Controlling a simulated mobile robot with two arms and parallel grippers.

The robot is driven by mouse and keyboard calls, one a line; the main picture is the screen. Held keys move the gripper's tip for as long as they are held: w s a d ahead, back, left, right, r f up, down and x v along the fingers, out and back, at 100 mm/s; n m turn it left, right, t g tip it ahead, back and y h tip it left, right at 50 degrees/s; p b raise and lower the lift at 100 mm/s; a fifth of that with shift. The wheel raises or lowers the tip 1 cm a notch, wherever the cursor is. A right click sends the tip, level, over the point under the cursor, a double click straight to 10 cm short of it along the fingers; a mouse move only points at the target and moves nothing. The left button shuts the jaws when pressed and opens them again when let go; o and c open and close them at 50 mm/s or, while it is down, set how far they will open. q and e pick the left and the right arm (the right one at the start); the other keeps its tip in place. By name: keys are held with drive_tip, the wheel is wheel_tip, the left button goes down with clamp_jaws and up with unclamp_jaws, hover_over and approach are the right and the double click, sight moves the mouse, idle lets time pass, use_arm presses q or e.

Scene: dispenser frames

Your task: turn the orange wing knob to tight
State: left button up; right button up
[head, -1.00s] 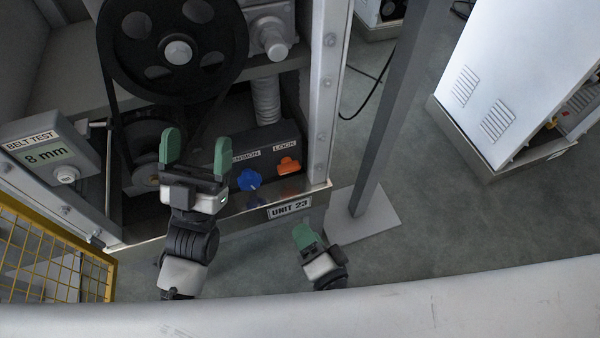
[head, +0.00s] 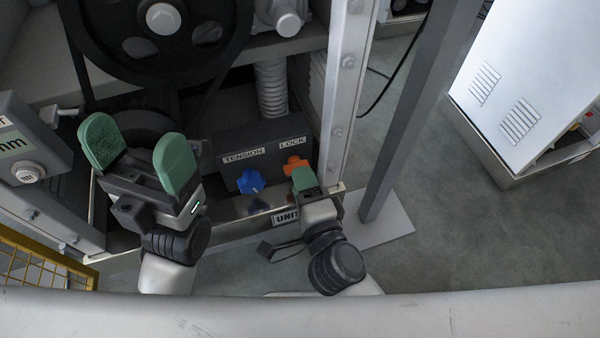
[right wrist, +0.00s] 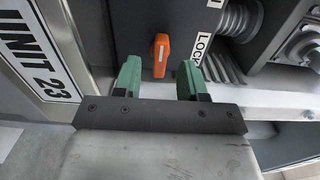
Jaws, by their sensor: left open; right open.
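The orange wing knob (head: 296,165) sits under the LOCK label on a dark panel low in the machine. In the right wrist view the knob (right wrist: 160,55) shows a white line and lies ahead of my right gripper (right wrist: 163,80), between the lines of its two green fingers but apart from them. The right gripper (head: 303,180) is open and empty, just in front of the knob in the head view, hiding a little of its lower part. My left gripper (head: 138,150) is open and empty, left of the panel.
A blue knob (head: 250,181) sits under the TENSION label, left of the orange one. A metal sill with the UNIT 23 plate (right wrist: 38,52) runs below the panel. A grey post (head: 420,100) stands to the right. A black wheel (head: 160,40) is above. A yellow mesh guard (head: 40,262) is at lower left.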

sight(294, 161)
drive_tip(key=shift+x, duration=1.05)
clamp_jaws()
